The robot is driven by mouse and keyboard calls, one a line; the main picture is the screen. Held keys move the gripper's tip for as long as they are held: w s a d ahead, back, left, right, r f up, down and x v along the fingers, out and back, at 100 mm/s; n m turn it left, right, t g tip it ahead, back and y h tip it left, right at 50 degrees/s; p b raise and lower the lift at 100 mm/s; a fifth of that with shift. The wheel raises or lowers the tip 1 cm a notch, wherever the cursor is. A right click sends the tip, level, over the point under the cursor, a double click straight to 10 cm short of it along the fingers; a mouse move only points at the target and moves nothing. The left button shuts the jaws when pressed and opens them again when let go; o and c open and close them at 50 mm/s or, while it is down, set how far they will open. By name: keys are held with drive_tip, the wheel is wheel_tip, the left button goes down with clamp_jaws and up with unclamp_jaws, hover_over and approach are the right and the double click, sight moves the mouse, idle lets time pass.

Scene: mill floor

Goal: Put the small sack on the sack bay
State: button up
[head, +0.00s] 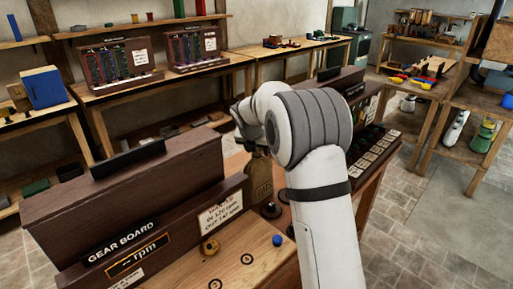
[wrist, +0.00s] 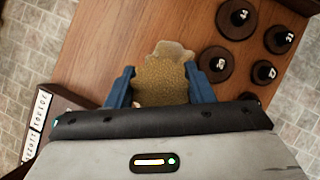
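The small sack (head: 259,180) is brown with printed lettering and stands upright beneath my gripper (head: 254,150) in the head view. My forearm covers the area to its right. In the wrist view, the sack (wrist: 163,80) fills the space between the two blue fingers of my gripper (wrist: 160,88), which press against its sides with no clear gap. A paler part of the sack shows beyond the fingertips. Whether its base touches the wooden bench (wrist: 110,45) is hard to tell. I cannot make out a sack bay.
Several dark round numbered weights (wrist: 220,64) lie close right of the sack. The gear board (head: 130,215), a brass knob (head: 209,247) and a blue knob (head: 277,240) are at the front. Benches and shelves (head: 170,80) line the walls. Tiled floor shows at right.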

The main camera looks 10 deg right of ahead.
drive_tip(key=o, duration=0.4)
drive_tip(key=shift+s+r, duration=0.1)
drive_tip(key=shift+r, duration=0.05)
drive_tip(key=v, duration=1.2)
drive_tip(key=shift+b, duration=0.4)
